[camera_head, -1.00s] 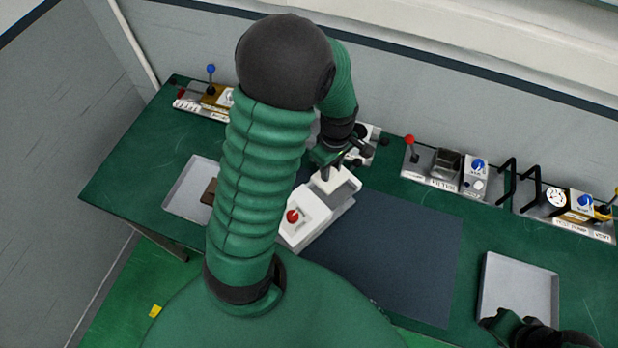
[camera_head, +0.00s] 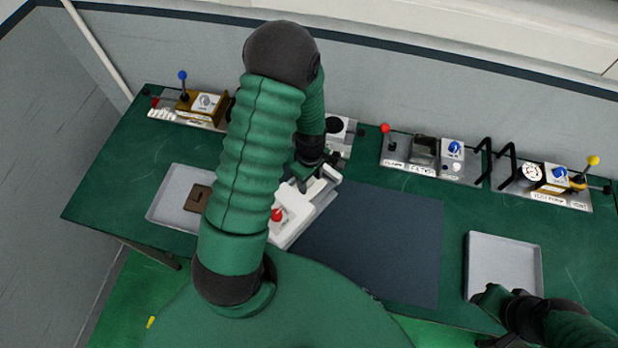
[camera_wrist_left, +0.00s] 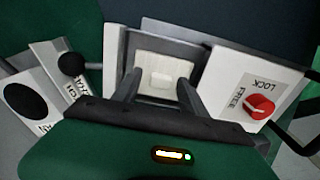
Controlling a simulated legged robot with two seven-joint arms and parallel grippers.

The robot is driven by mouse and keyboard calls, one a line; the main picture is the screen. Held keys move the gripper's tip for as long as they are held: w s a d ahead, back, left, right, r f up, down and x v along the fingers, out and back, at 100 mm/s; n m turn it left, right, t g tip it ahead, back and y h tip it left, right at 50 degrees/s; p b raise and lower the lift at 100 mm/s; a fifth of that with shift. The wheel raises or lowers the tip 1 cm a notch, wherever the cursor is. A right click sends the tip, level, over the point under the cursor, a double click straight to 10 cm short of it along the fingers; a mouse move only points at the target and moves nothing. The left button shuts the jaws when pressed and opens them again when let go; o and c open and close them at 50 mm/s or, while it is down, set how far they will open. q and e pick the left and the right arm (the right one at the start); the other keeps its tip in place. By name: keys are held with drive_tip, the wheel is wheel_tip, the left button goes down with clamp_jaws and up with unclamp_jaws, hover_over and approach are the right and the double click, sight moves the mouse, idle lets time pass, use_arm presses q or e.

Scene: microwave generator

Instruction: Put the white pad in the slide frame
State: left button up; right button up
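My left gripper (camera_wrist_left: 159,82) is over the pad.
The fixture's red knob (camera_wrist_left: 261,106) is beside FREE and LOCK labels. A grey tray (camera_head: 168,200) with a brown block (camera_head: 198,198) lies left; another tray (camera_head: 503,262) lies right. A dark mat (camera_head: 385,240) is clear. Lever and knob panels (camera_head: 430,160) line the back.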

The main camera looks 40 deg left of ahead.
sight(310, 182)
use_arm(q)
drive_tip(key=shift+d+r, duration=0.25)
drive_tip(key=shift+d, duration=0.05)
wheel_tip(310, 182, up, 11)
drive_tip(key=b, duration=0.2)
drive_tip(key=s+d+r+m+t, duration=0.1)
drive_tip(key=s+d+r+m, duration=0.1)
drive_tip(key=d+m, duration=0.55)
drive_tip(key=s+d+r+m+t, duration=0.2)
drive_tip(key=d+m, duration=0.3)
drive_tip(key=m, duration=0.6)
wheel_tip(310, 182, down, 6)
drive_tip(key=b, duration=0.5)
drive_tip(key=shift+w+a+f, duration=0.15)
drive_tip(key=shift+w+f, duration=0.05)
drive_tip(key=shift+w, duration=0.25)
use_arm(e)
drive_tip(key=s+x, duration=0.1)
drive_tip(key=x, duration=0.6)
drive_tip(key=shift+s+d, duration=0.15)
drive_tip(key=shift+s, duration=0.15)
drive_tip(key=shift+f, duration=0.15)
